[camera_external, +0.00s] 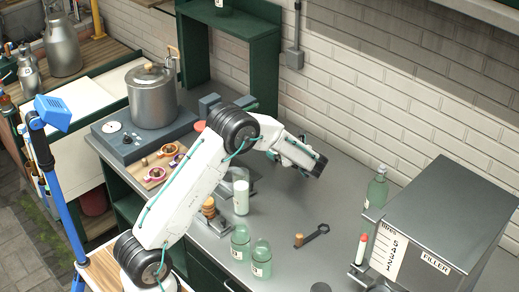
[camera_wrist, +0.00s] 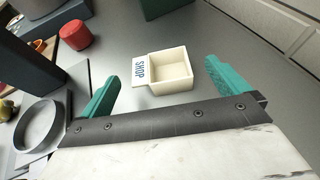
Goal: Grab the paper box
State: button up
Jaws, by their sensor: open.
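A small cream open-topped box (camera_wrist: 172,72) with a "SHOP" label on its left side sits on the grey counter in the wrist view. It looks empty inside. My gripper (camera_wrist: 162,78) is open, with its two teal fingers wide apart on either side of the box in the picture. The fingers do not touch the box, and nothing is between them. In the external view my gripper (camera_external: 312,166) hangs over the counter near the back wall. I cannot make out the box there; the arm seems to hide it.
A red round container (camera_wrist: 76,35) and a grey round dish (camera_wrist: 38,125) lie left in the wrist view.

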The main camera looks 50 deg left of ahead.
jog(key=x, duration=0.4)
jog(key=shift+a+f, duration=0.1)
jog(key=shift+f, duration=0.15)
jog(key=c, duration=1)
jog(key=shift+c, duration=0.2)
